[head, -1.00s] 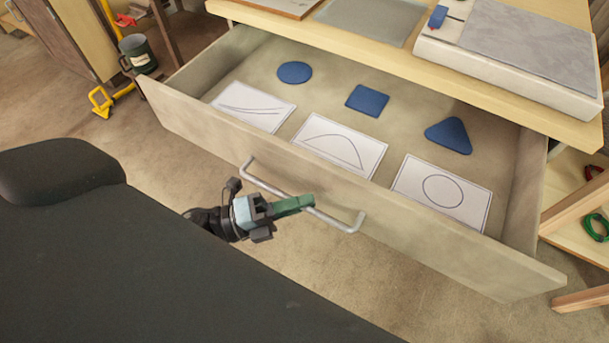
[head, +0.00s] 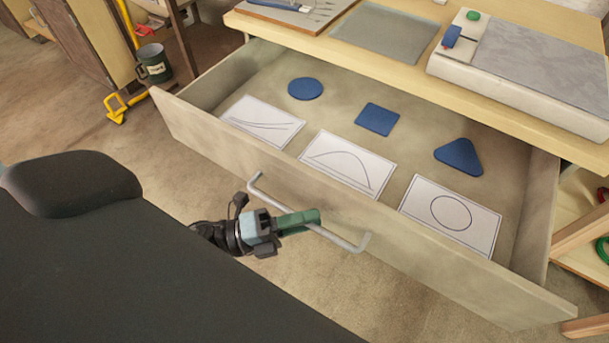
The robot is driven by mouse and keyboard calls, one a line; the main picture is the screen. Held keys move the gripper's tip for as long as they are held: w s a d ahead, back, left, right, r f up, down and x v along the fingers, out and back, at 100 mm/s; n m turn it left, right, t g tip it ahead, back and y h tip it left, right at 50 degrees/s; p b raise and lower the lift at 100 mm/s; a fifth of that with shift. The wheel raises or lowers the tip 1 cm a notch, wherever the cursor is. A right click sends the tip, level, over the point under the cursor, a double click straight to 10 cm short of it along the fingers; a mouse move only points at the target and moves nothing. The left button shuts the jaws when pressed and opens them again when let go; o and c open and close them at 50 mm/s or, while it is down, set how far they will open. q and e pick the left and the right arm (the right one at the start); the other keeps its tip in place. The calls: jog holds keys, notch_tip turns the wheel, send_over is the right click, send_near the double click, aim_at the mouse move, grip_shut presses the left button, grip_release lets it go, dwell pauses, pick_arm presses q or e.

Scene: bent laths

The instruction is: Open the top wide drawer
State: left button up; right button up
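The top wide drawer (head: 225,141) stands pulled well out from under the bench top in the head view. Its inside shows, with cards and blue shapes on its floor. A grey bar handle (head: 338,241) runs along the drawer's front. My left gripper (head: 312,219) is at the handle's middle, its green fingers reaching across the bar. The fingers appear closed around the bar, which passes behind them. My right gripper is not in the picture.
In the drawer lie a blue disc (head: 305,89), a blue square (head: 377,119), a blue triangle (head: 459,156) and printed cards (head: 451,214). A grey slab (head: 540,65) lies on the bench top (head: 400,84). A dark mug (head: 154,64) stands at the upper left.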

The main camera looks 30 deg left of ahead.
pick_arm(q)
jog(key=b+v, duration=0.1)
jog(key=v, duration=0.6)
jog(key=shift+s+a, duration=0.3)
jog(key=shift+s, duration=0.05)
